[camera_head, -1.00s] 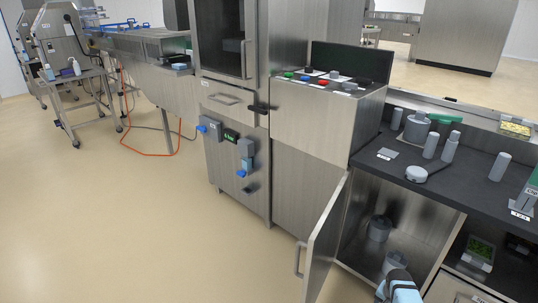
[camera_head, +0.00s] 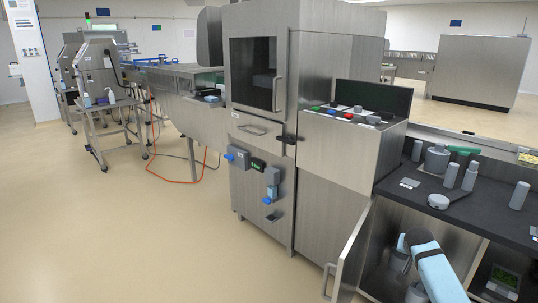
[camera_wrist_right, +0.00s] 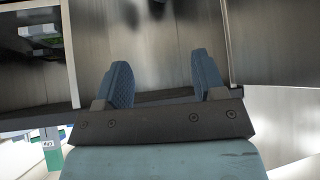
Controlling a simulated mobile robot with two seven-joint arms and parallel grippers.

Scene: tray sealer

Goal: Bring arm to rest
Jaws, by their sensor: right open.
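My right arm (camera_head: 435,270), light blue, rises from the bottom right in the head view, in front of the open cabinet below the dark worktop. Its gripper cannot be made out there. In the right wrist view my right gripper (camera_wrist_right: 163,78) has its two blue ridged fingers well apart with nothing between them. Steel cabinet surfaces lie beyond the fingers. My left gripper is not in view.
The cabinet door (camera_head: 348,252) stands open beside my arm; grey containers are partly hidden inside. The worktop (camera_head: 480,207) holds several grey cylinders and a round grey device (camera_head: 438,201). The tall steel machine (camera_head: 262,140) stands left. The floor (camera_head: 150,240) at left is clear.

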